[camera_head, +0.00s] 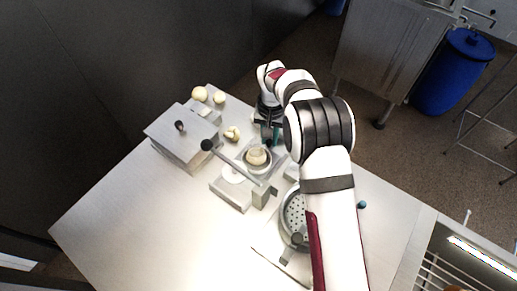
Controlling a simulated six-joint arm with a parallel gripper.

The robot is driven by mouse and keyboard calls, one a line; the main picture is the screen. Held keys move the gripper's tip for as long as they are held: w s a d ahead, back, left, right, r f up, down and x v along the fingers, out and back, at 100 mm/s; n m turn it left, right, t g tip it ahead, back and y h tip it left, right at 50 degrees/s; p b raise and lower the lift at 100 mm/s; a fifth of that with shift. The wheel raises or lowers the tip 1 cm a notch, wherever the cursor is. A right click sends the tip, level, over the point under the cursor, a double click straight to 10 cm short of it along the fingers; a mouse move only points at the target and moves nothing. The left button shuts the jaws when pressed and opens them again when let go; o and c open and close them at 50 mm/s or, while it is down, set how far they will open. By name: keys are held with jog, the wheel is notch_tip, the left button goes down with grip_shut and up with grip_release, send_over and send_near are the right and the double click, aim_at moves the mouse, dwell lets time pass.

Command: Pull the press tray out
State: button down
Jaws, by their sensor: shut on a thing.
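The press stands near the middle of the table, with a pale base (229,195) and a long lever (238,164) ending in a black knob. The press tray (243,150) lies behind the lever, with a round dish on it. A pale yellowish lump (257,156) sits in the dish. My gripper (270,141) points down at the tray's far edge and is shut on a part of it, seemingly its handle. The fingertips are small and partly hidden, so the exact grip is unclear.
A grey lidded box (183,137) stands on the left. Pale lumps (200,94) lie at the table's far corner, and more (232,134) lie between box and press. A perforated basket (295,213) stands right of the press, partly behind my arm. The table's front left is clear.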

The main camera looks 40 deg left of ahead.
jog(key=shift+w, duration=0.45)
jog(key=shift+r, duration=0.1)
jog(key=c, duration=0.7)
grip_release()
notch_tip(320, 180, up, 16)
jog(key=shift+s+f, duration=0.1)
jog(key=shift+f, duration=0.05)
